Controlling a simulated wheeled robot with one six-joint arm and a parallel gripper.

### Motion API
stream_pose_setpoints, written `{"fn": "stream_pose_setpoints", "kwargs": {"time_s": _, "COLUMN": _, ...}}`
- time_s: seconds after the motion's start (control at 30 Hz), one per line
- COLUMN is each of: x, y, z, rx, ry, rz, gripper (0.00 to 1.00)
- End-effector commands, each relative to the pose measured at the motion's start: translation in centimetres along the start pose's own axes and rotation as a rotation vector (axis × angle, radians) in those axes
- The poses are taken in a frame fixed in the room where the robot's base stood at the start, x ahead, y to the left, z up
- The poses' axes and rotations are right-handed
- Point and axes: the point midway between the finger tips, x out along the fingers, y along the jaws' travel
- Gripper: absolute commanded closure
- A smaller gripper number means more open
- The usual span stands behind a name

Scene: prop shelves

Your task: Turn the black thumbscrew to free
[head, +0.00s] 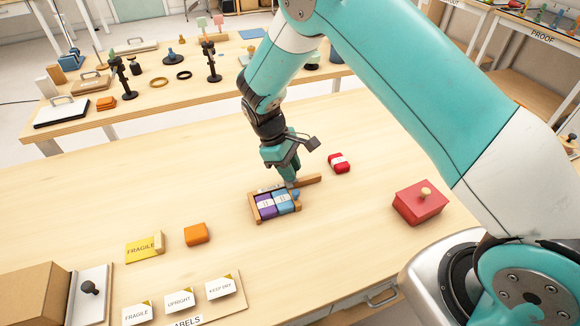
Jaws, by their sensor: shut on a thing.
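A black knob (90,287), the only black thumbscrew-like part I can make out near me, stands on a pale metal plate (92,308) at the lower left. Any marking for its turned position is too small to read. My gripper (291,181) is far from it, pointing down at the back right corner of a small wooden tray (256,212). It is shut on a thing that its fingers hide. A wooden bar (309,180) sticks out to the right from just beside the fingertips. The tray holds a purple packet (265,207) and a blue packet (284,202).
A red packet (339,163) lies right of the tray, and a red box with a knob (420,202) farther right. An orange block (196,233), a yellow FRAGILE piece (143,247) and label cards (179,301) lie front left. A brown box (28,295) adjoins the metal plate.

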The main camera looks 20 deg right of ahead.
Motion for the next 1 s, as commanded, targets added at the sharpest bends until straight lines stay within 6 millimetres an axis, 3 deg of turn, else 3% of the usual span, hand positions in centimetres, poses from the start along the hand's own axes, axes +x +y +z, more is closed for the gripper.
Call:
{"fn": "stream_pose_setpoints", "kwargs": {"time_s": 0.27, "x": -0.2, "y": 0.1, "z": -0.1, "rx": 0.002, "ry": 0.007, "rz": 0.004, "gripper": 0.99}}
{"fn": "stream_pose_setpoints", "kwargs": {"time_s": 0.3, "x": -0.2, "y": 0.2, "z": -0.1, "rx": 0.003, "ry": 0.007, "rz": 0.004, "gripper": 0.71}}
{"fn": "stream_pose_setpoints", "kwargs": {"time_s": 0.4, "x": -0.2, "y": 0.1, "z": -0.1, "rx": 0.003, "ry": 0.006, "rz": 0.003, "gripper": 0.5}}
{"fn": "stream_pose_setpoints", "kwargs": {"time_s": 0.77, "x": -0.6, "y": 0.1, "z": -0.1, "rx": 0.002, "ry": 0.003, "rz": 0.002, "gripper": 0.5}}
{"fn": "stream_pose_setpoints", "kwargs": {"time_s": 0.87, "x": -1.9, "y": 0.1, "z": -0.1, "rx": 0.002, "ry": 0.005, "rz": 0.003, "gripper": 0.5}}
{"fn": "stream_pose_setpoints", "kwargs": {"time_s": 1.0, "x": -5.0, "y": 0.1, "z": -0.2, "rx": 0.002, "ry": 0.008, "rz": 0.004, "gripper": 0.5}}
